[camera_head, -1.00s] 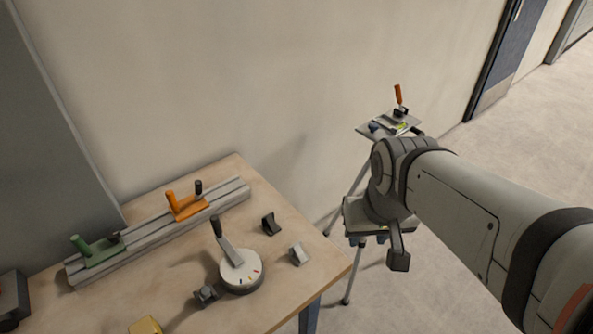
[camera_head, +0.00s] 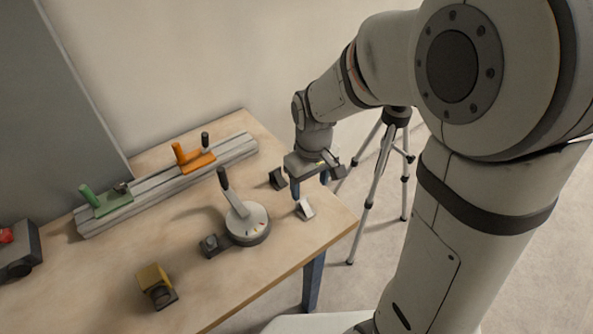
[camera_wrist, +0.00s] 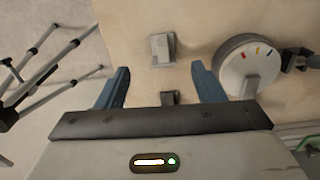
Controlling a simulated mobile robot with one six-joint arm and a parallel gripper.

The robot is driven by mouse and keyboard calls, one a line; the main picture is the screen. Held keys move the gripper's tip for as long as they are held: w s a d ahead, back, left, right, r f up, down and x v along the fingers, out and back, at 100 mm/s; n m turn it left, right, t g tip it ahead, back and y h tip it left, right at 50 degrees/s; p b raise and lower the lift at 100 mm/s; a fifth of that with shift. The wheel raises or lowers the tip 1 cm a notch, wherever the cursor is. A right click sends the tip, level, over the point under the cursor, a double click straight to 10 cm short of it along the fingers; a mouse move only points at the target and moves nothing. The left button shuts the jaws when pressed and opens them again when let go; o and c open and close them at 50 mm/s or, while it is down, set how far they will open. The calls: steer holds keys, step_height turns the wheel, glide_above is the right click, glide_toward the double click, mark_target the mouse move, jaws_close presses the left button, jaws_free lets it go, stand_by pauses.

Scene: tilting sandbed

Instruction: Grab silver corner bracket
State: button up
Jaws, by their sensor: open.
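The silver corner bracket (camera_head: 305,210) stands on the wooden table near its right edge. In the wrist view the silver bracket (camera_wrist: 162,48) lies just beyond the fingertips, roughly centred between them. My gripper (camera_head: 310,187) points down above the table's right edge, beside the bracket in the head view. In the wrist view my gripper (camera_wrist: 160,68) has its two blue fingers wide apart with nothing held. A dark corner bracket (camera_head: 277,179) stands behind the silver one; in the wrist view the dark bracket (camera_wrist: 170,98) is partly hidden by my gripper body.
A round dial with a lever (camera_head: 247,224) stands left of the silver bracket. A rail (camera_head: 160,190) with orange and green clamps runs along the back. A yellow block (camera_head: 153,277) sits at the front. A tripod (camera_head: 384,160) stands off the table's right side.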

mark_target(304, 204)
steer(key=f, duration=0.6)
steer(key=w+a+f, duration=0.1)
steer(key=f, duration=0.2)
steer(key=shift+f, duration=0.2)
steer(key=shift+c, duration=0.5)
steer(key=c, duration=1)
